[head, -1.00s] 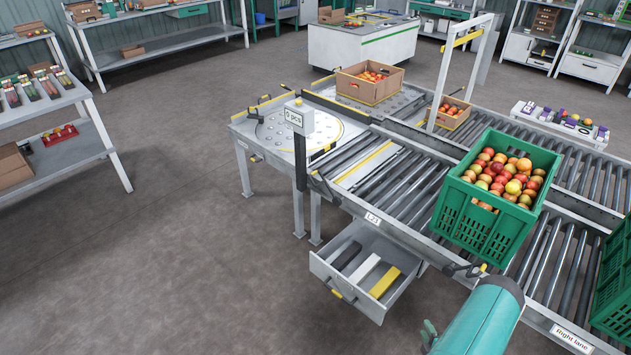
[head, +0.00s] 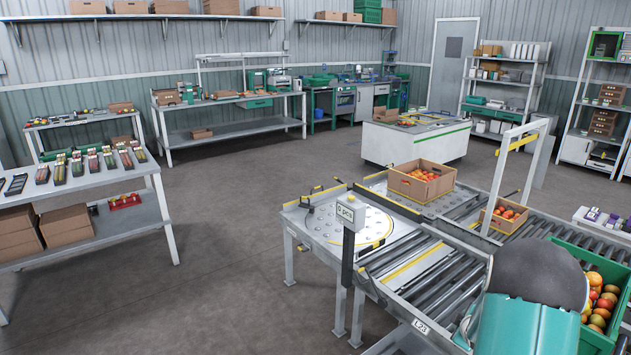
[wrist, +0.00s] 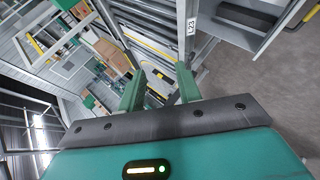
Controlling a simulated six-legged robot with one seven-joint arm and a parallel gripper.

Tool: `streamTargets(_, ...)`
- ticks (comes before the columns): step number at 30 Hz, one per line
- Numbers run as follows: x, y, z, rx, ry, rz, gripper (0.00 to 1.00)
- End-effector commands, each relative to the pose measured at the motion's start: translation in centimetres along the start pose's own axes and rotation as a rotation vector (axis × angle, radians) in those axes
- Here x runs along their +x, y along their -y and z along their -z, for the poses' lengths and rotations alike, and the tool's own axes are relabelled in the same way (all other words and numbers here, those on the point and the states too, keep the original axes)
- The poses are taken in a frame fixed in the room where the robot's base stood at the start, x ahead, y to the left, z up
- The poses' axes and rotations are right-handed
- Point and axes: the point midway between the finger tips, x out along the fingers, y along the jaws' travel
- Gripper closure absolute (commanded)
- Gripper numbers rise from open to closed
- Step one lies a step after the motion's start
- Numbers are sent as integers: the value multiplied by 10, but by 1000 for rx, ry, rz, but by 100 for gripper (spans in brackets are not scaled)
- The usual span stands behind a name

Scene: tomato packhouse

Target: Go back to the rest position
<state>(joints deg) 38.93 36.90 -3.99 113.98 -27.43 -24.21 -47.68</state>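My gripper (wrist: 162,92) shows in the wrist view with its two green fingers apart and nothing between them. Beyond the fingers are the conveyor, a drawer and the grey floor. In the head view my arm covers the lower right, in front of the green crate (head: 565,245) of tomatoes; the gripper's fingers are not visible there. The crate stands on the roller conveyor (head: 425,275), partly hidden by my arm.
A post with a "0 pcs" display (head: 347,235) stands at the conveyor's near side. Cardboard boxes of tomatoes (head: 421,182) sit on the line behind. A shelf table (head: 95,195) stands at left. The floor (head: 215,265) between is clear.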

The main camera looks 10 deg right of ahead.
Motion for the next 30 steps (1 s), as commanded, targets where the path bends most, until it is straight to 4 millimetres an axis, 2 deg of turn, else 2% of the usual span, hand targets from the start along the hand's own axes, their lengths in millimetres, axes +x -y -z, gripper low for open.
streamTargets(1,-17,-10,22,23,1,2,66)
streamTargets(7,-83,-26,88,149,25,42,66)
streamTargets(15,-186,-18,160,324,46,118,66)
streamTargets(22,-278,11,200,469,60,205,66)
streamTargets(30,-385,63,218,618,84,337,66)
